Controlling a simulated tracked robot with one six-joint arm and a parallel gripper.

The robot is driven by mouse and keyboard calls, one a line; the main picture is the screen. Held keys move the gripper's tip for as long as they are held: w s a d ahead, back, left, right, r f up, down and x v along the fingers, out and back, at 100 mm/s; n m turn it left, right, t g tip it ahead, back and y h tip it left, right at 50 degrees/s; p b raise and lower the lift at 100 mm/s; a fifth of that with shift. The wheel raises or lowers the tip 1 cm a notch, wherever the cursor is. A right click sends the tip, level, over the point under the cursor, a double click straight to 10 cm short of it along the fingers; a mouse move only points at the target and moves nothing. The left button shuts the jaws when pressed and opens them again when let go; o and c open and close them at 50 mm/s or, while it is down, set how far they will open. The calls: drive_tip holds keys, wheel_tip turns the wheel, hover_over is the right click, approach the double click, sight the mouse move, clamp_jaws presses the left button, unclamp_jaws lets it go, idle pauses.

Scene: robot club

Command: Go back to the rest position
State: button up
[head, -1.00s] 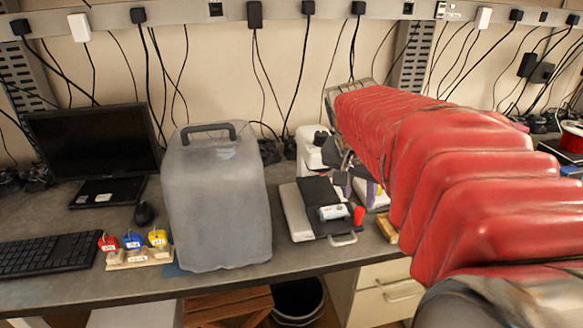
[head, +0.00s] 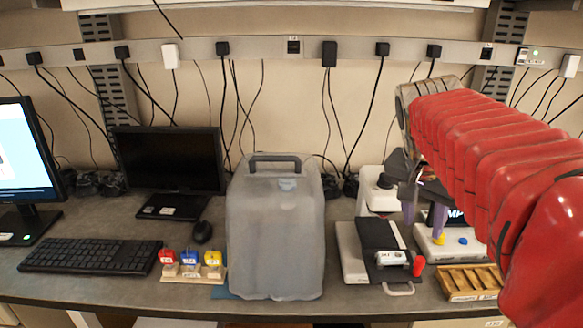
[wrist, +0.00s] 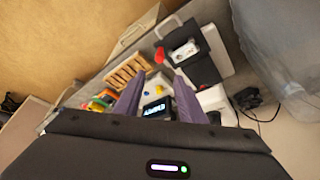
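My gripper (head: 423,215) is at the right of the head view, at the end of my red-covered arm, above the bench and right of the black case. In the wrist view my gripper (wrist: 158,78) shows two purple fingers, spread apart with a clear gap. Nothing is held between them; a small device with a lit screen (wrist: 156,109) shows below, through the gap. The arm reaches out from the lower right and hides part of the bench behind it.
A tall translucent canister (head: 275,235) stands left of the gripper. A black case (head: 378,236) with a labelled cylinder (head: 391,258) and a wooden rack (head: 470,282) lie near the front edge. Tagged padlocks (head: 190,258), a keyboard (head: 90,256) and monitors (head: 168,160) are further left.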

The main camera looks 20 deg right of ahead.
drive_tip(key=s+a+f+n+t+y, duration=0.1)
drive_tip(key=s+a+f+n, duration=0.1)
drive_tip(key=a+f+n, duration=0.2)
drive_tip(key=s+a+f+n+t+y, duration=0.1)
drive_tip(key=a+f+n, duration=0.3)
drive_tip(key=a, duration=0.6)
drive_tip(key=s+a+f+n+t+y, duration=0.1)
drive_tip(key=s+a+f+n, duration=0.3)
drive_tip(key=a, duration=0.4)
drive_tip(key=shift+y, duration=0.5)
